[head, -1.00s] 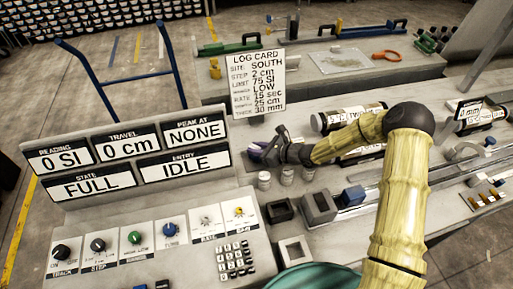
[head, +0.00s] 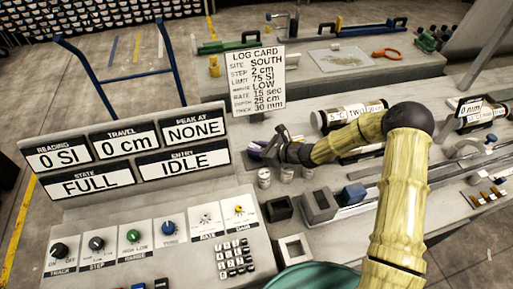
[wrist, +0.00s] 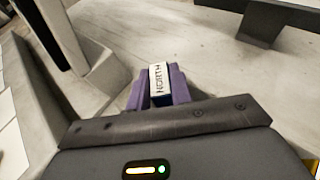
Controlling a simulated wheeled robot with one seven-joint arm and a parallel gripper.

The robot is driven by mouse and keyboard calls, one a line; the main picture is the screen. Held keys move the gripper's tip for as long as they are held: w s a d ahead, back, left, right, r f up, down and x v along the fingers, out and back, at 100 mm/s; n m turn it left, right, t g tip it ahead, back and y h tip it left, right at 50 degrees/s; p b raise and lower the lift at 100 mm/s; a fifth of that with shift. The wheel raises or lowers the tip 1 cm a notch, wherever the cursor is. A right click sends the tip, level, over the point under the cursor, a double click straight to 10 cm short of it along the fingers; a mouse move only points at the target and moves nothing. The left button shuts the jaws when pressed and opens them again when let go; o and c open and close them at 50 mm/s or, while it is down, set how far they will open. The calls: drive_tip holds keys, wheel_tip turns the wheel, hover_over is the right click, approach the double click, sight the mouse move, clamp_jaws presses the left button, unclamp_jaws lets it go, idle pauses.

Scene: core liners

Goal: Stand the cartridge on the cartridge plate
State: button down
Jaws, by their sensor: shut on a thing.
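My gripper (wrist: 158,92) has purple fingers and is shut on a small block with a white face lettered NORTH (wrist: 159,78), in the wrist view. I take this block to be the cartridge, but its lower part is hidden between the fingers. In the head view my gripper (head: 268,150) is beyond the console, left of the arm, behind a row of small grey cylinders (head: 264,178). The held block is too small to make out there. I cannot tell for sure which surface is the cartridge plate.
The console (head: 130,165) stands at the left, with a log card (head: 258,82) behind it. A black square holder (head: 278,209), a grey block (head: 320,206) and a pale square frame (head: 295,249) sit near the front. A labelled core tube (head: 340,117) lies behind my arm.

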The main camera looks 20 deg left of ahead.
drive_tip(key=shift+s+d+f, duration=0.1)
drive_tip(key=shift+s+f, duration=0.05)
drive_tip(key=shift+f, duration=0.3)
drive_tip(key=shift+s+f+b, duration=0.1)
drive_tip(key=shift+f+b, duration=0.2)
drive_tip(key=shift+d, duration=0.1)
drive_tip(key=c, duration=1.2)
unclamp_jaws()
drive_tip(key=shift+s+f, duration=0.1)
drive_tip(key=shift+o, duration=0.2)
drive_tip(key=r, duration=1.1)
drive_tip(key=shift+w+a+r+b, duration=0.25)
drive_tip(key=shift+w+b, duration=0.05)
drive_tip(key=shift+b, duration=0.05)
